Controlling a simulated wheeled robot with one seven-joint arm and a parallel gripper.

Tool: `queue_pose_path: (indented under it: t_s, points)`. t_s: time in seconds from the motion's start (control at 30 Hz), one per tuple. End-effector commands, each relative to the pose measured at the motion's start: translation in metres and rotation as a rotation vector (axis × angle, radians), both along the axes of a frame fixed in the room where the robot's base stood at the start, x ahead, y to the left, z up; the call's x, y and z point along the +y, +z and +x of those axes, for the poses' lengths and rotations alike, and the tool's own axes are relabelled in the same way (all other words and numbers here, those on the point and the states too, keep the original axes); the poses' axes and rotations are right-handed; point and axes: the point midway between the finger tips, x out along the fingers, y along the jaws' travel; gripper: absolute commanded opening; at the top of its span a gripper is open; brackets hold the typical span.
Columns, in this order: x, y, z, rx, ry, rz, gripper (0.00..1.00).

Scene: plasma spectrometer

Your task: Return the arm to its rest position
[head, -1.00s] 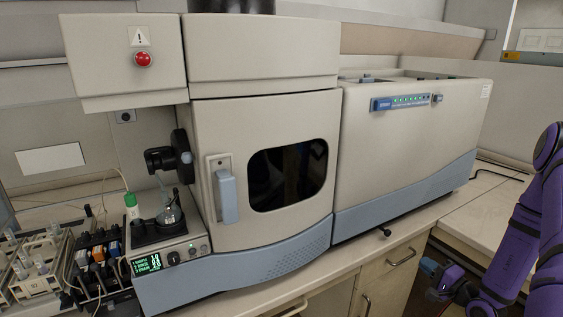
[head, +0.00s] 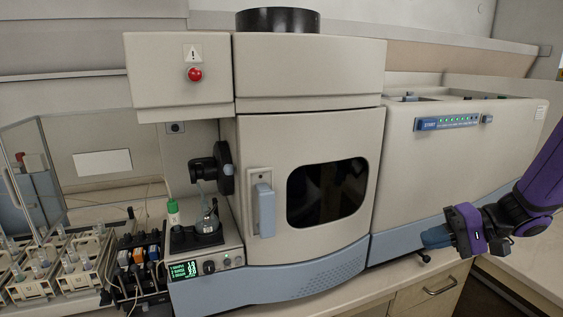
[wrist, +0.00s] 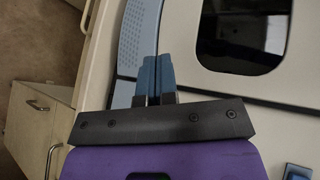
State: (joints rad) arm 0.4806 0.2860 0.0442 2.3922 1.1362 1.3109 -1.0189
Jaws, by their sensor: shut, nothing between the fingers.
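My gripper (head: 424,238) is at the right in the head view, on my purple arm. Its blue fingers point left, in front of the lower right part of the spectrometer (head: 420,155). In the wrist view the blue fingertips (wrist: 155,72) are together with nothing between them. They appear in front of the spectrometer's blue lower trim (wrist: 137,35); I cannot tell how far apart they are from it.
The spectrometer's door (head: 264,210) with its dark window is closed. A small display unit (head: 184,269), a pump block (head: 146,262) and sample racks (head: 85,245) stand at the left. Drawers (head: 425,300) lie below the bench. The bench right of the arm is clear.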

Motion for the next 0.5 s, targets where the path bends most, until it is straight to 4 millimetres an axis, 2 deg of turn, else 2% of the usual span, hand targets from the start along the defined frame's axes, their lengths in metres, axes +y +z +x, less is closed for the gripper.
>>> queue_pose_path:
  t_s: [0.03,0.2,0.5]
  points:
    - [0.008,0.011,-0.009,0.003,0.038,-0.049,0.00]
    - [0.025,0.034,-0.040,0.029,0.133,-0.221,0.00]
    - [0.037,0.070,-0.092,0.014,0.208,-0.551,0.00]
